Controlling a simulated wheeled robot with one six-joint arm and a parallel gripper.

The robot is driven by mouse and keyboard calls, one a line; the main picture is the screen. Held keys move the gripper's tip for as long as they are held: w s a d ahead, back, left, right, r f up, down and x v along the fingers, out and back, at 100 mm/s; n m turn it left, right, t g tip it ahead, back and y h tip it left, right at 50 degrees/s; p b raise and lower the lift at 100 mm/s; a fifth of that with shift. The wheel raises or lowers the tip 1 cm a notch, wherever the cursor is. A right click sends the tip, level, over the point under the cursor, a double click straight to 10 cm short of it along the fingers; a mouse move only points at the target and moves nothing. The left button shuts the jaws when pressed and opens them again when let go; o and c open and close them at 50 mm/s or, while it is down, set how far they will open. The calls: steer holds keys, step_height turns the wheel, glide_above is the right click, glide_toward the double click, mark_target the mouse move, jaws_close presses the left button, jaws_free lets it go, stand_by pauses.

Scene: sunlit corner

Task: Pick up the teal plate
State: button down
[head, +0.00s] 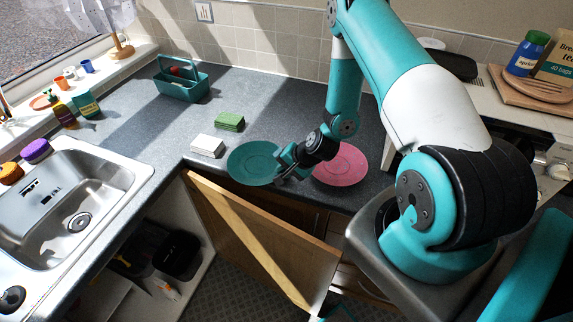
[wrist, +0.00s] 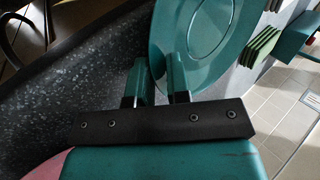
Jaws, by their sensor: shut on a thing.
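The teal plate (head: 251,163) is by the front edge of the grey counter, left of the pink plate. In the wrist view the teal plate (wrist: 205,38) fills the upper middle, its rim between my fingers. My gripper (head: 281,171) is shut on the plate's right rim; its two fingers also show in the wrist view (wrist: 160,80). I cannot tell whether the plate touches the counter or is slightly above it.
A pink plate (head: 342,164) lies just right of my gripper. A white block (head: 207,145) and a green block (head: 230,121) sit behind the teal plate. A teal caddy (head: 182,84) stands farther back. An open wooden cupboard door (head: 262,240) juts out below the counter.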

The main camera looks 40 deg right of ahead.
steer(key=shift+s+a+f, duration=0.1)
steer(key=shift+s+a, duration=0.3)
steer(key=shift+a, duration=0.1)
steer(key=c, duration=1)
jaws_free()
steer(key=shift+a, duration=0.1)
steer(key=shift+s+d+r+b, duration=0.2)
steer(key=shift+d+r+b, duration=0.1)
steer(key=shift+d+r, duration=0.1)
steer(key=shift+a+p+v, duration=0.2)
steer(key=shift+p+v, duration=0.45)
steer(key=shift+v, duration=7.6)
steer(key=shift+w, duration=0.1)
